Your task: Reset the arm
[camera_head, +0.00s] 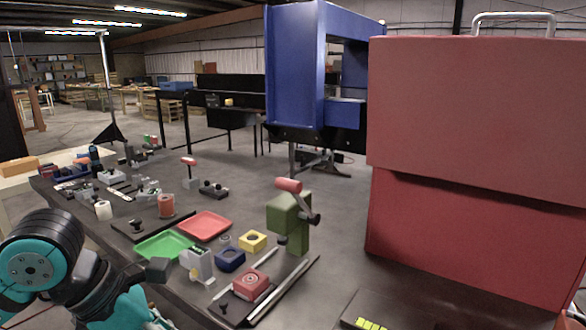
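My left arm, teal and dark grey, comes in at the lower left, in front of the near left edge of the dark table (338,288). A dark block at its end, apparently part of my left gripper (158,270), shows near the green tray (164,246). Its fingers cannot be made out, so I cannot tell if it is open or shut. I see nothing clearly held. My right arm and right gripper are out of view.
The table holds a red tray (204,226), a blue block (230,260), a yellow block (253,241), a red block (251,284) and a green lever device (290,218). A large red case (470,150) stands at right. A blue machine frame (294,65) rises behind.

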